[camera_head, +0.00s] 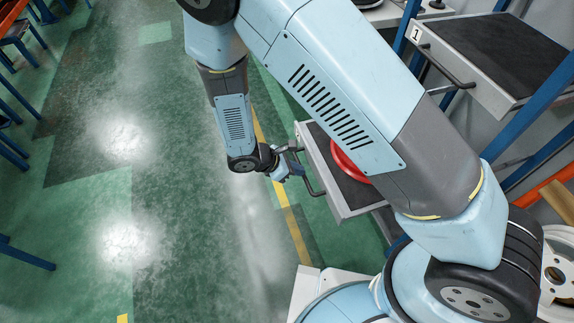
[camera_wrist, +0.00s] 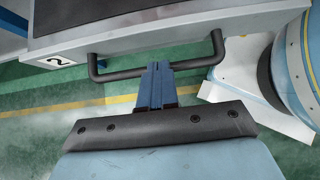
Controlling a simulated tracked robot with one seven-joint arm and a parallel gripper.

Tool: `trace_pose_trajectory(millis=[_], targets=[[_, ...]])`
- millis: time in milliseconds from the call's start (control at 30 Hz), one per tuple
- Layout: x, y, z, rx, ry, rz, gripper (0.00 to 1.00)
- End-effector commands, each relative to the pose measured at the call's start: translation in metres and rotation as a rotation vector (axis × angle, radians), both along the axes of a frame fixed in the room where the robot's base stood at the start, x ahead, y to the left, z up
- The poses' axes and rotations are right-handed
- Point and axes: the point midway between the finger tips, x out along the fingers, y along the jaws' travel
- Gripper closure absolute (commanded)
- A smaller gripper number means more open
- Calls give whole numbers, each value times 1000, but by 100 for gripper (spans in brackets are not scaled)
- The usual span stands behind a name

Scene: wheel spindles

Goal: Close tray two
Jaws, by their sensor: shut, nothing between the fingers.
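Tray two (camera_head: 352,192), with a dark top and pale rim, stands out from the rack and carries a red round part (camera_head: 346,160), partly hidden by my arm. Its front rim shows in the wrist view (camera_wrist: 130,40), with the label 2 (camera_wrist: 61,61) at left. A black bar handle (camera_wrist: 115,74) runs along that front. My gripper (camera_wrist: 157,68) is shut and empty, its blue fingers overlapping the middle of the handle in the wrist view. I cannot tell whether they touch it. In the head view my gripper (camera_head: 290,165) is at the tray's front, by the handle.
Tray one (camera_head: 490,50), with its own handle (camera_head: 445,70), sits higher at right on the blue rack (camera_head: 525,110). A white wheel (camera_head: 558,270) is at lower right. Blue-framed furniture (camera_head: 20,30) stands far left. The green floor between is clear.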

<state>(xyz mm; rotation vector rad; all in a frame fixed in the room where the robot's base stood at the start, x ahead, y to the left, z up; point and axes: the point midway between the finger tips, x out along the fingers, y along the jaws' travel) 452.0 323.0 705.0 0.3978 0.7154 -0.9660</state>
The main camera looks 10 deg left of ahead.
Motion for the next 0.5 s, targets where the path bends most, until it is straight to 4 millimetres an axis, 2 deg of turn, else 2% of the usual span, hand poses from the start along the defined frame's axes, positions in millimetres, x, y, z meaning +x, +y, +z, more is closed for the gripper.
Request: trace_pose_trajectory(millis=[200, 500], targets=[[15, -23, 2, 0, -2, -1, 100], [19, -31, 2, 1, 0, -1, 100]])
